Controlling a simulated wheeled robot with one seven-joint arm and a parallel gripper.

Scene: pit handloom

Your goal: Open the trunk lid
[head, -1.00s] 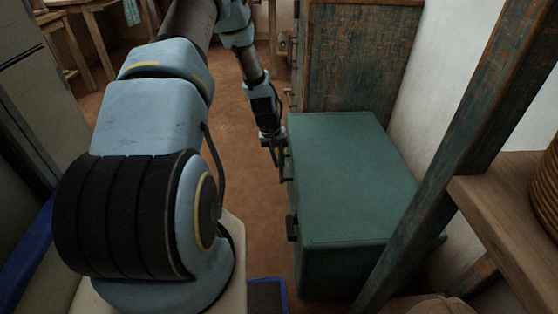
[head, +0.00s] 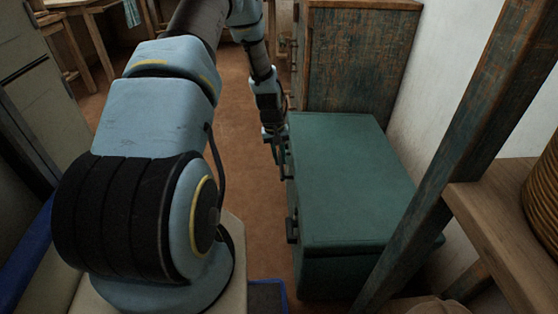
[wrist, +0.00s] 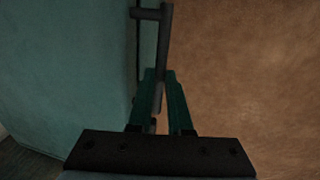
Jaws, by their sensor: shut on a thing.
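The green trunk (head: 345,185) stands on the floor right of my arm, its flat lid level and down in the head view. Dark fittings show on its left side, one of them near the front corner (head: 292,229). In the wrist view the trunk's green face (wrist: 65,70) fills the left, with a dark bar handle (wrist: 166,50) standing off it. My gripper (wrist: 160,85) is shut on the handle, one finger on each side of the bar. In the head view my gripper (head: 281,158) is at the trunk's left side, toward its far end; the fingertips are small there.
A worn wooden cabinet (head: 355,60) stands right behind the trunk. A white wall (head: 440,90) and a slanted wooden post (head: 465,130) bound the right. A wooden shelf (head: 505,225) juts in at lower right. Brown floor (head: 255,190) is clear left of the trunk.

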